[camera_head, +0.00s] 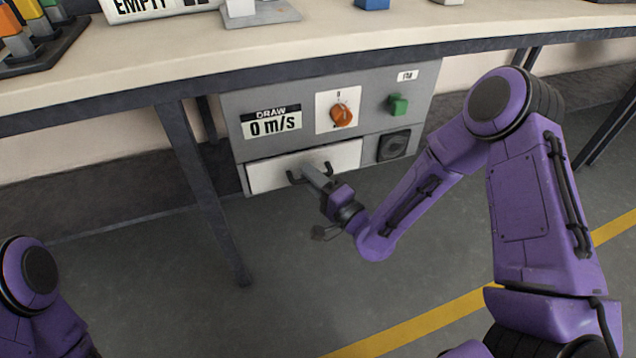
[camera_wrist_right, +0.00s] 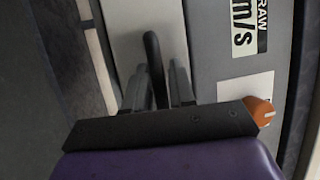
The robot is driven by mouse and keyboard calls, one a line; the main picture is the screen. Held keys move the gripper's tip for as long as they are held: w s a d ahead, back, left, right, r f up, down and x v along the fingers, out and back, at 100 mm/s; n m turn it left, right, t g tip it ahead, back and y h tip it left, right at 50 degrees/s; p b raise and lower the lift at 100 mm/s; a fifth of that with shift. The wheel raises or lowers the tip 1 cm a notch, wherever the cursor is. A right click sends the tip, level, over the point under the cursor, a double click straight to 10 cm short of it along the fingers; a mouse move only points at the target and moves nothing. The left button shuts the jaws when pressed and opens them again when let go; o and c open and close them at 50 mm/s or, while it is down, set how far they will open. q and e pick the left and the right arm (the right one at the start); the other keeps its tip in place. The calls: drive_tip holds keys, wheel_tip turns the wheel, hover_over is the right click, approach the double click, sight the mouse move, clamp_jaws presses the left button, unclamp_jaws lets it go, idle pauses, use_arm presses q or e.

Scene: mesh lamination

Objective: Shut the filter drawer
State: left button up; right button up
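The filter drawer (camera_head: 268,174) has a white front, low in the grey machine panel under the bench. Its front looks close to the panel, but I cannot tell whether it is fully flush. Its dark handle (camera_head: 293,177) sticks out of the front. My right gripper (camera_head: 312,174) is at the middle of the handle. In the right wrist view the handle bar (camera_wrist_right: 152,55) lies between the two fingers of my right gripper (camera_wrist_right: 160,85), which look closed on it. My left gripper is not in view; only part of my left arm shows at the lower left.
The panel (camera_head: 228,110) carries a "0 m/s" display (camera_head: 271,123), an orange knob (camera_head: 342,115), a green button (camera_head: 398,104) and a dark square fitting (camera_head: 393,146). A bench leg (camera_head: 205,190) stands left of the drawer. The floor in front is clear.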

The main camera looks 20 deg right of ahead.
drive_tip(key=v, duration=1)
drive_tip(key=shift+s+p, duration=0.2)
drive_tip(key=shift+p, duration=0.2)
drive_tip(key=shift+f, duration=0.1)
